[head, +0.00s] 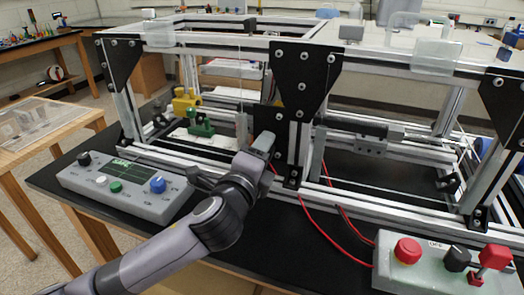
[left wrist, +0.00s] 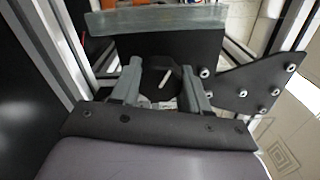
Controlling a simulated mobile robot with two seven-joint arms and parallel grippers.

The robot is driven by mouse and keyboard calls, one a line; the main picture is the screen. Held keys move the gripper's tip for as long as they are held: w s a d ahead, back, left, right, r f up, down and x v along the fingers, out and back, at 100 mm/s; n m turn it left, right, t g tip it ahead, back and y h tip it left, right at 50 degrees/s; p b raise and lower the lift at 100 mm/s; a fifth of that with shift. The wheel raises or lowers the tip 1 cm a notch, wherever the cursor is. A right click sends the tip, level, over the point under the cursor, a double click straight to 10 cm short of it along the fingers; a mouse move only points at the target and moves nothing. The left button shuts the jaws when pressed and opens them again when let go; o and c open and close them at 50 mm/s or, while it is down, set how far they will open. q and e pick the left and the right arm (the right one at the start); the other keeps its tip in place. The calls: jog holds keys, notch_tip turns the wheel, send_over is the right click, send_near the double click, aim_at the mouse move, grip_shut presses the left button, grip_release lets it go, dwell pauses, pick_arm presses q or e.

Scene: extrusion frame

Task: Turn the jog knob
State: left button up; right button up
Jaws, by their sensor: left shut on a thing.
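The jog knob (left wrist: 172,79) is black with a white pointer line, seen in the left wrist view between my two grey fingers. My left gripper (left wrist: 160,88) is shut on it, one finger on each side. The knob sits in front of a dark plate (left wrist: 140,50) with a grey-green edge. In the head view my left gripper (head: 266,140) reaches up to the black plate low on the frame's middle post, and the knob is hidden there. My right gripper is not in view.
A grey control box (head: 128,190) with several knobs stands left of my arm. A box with a red button (head: 407,250) is at the front right, with red cables nearby. The aluminium frame (head: 400,210) and its bolted black gusset (head: 304,62) are close to my gripper.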

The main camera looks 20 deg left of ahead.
pick_arm(q)
jog(key=o, duration=0.8)
jog(key=s, duration=0.7)
jog(key=shift+s+a+b, duration=0.1)
jog(key=shift+a+b, duration=0.05)
jog(key=shift+b, duration=0.2)
